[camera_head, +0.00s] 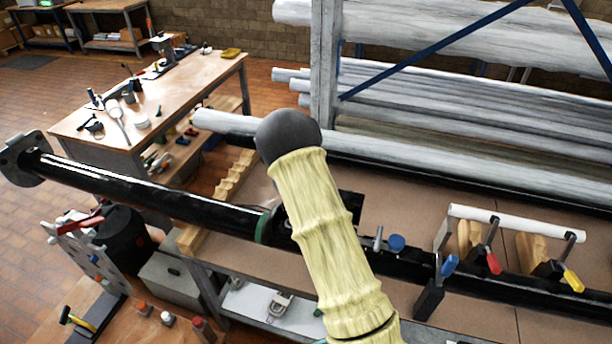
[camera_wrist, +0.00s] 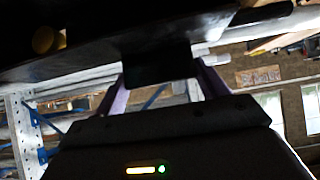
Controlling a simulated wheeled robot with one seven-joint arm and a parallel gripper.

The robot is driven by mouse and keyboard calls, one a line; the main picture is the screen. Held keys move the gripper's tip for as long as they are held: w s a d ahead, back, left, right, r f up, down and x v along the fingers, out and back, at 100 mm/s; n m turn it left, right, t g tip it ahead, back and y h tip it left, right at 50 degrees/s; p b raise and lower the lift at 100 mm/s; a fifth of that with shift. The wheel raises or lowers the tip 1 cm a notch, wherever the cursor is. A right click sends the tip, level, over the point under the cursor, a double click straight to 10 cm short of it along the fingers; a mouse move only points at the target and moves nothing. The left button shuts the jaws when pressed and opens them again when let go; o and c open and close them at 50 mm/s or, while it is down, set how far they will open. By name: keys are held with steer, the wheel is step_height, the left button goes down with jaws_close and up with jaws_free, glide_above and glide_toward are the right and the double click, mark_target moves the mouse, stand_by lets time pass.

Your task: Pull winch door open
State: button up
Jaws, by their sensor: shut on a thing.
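The black mast (camera_head: 150,195) lies across the bench and runs on behind my yellow-sleeved arm. In the wrist view, my gripper (camera_wrist: 162,75) has its two fingers on either side of a dark block (camera_wrist: 160,62) and is shut on it. The block hangs from a larger dark body (camera_wrist: 85,50), probably the mast's underside. I cannot make out the winch door's outline or how far open it is. In the head view, my arm hides my gripper and the part of the mast behind it.
A round flange (camera_head: 18,160) ends the mast at left. Coloured-handled clamps (camera_head: 490,262) stand along the mast at right. A rack of pale poles (camera_head: 460,100) stands behind. A tool table (camera_head: 150,100) is at back left; open floor (camera_head: 30,100) lies left of it.

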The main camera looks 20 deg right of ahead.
steer(key=shift+w+d+r, duration=0.1)
steer(key=shift+w+r, duration=0.05)
steer(key=shift+r, duration=0.2)
steer(key=o, duration=1.2)
steer(key=shift+o, duration=0.9)
steer(key=shift+f, duration=0.2)
steer(key=shift+b+v, duration=0.3)
steer(key=shift+v, duration=0.6)
steer(key=b+v, duration=0.1)
steer(key=v, duration=1.4)
steer(key=shift+s+a, duration=0.25)
steer(key=shift+s, duration=0.05)
